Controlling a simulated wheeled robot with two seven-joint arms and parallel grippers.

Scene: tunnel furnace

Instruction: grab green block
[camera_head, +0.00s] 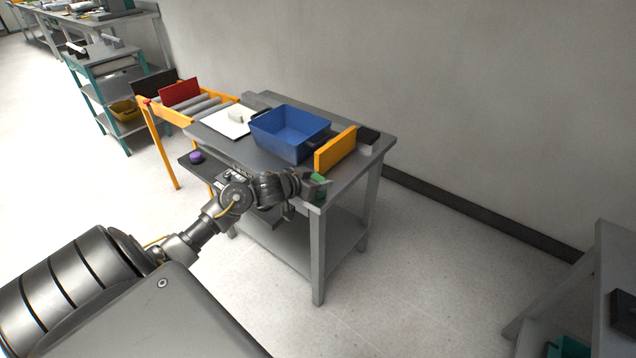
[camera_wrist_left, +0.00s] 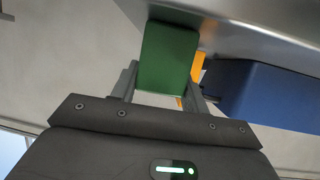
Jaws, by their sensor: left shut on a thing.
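The green block (camera_wrist_left: 168,58) fills the space between the fingers of my left gripper (camera_wrist_left: 163,88) in the left wrist view. The gripper is shut on it. In the head view my left gripper (camera_head: 312,186) is at the front corner of the grey table (camera_head: 350,183), and a small part of the green block (camera_head: 319,179) shows beside the fingers. I cannot tell whether the block touches the table. My right gripper is in neither view.
A blue bin (camera_head: 290,132) stands on the table, with an orange block (camera_head: 335,148) to its right. A white board (camera_head: 226,122) lies to its left. An orange-framed roller conveyor (camera_head: 165,112) adjoins the table. A grey shelf unit (camera_head: 612,262) stands at the right edge.

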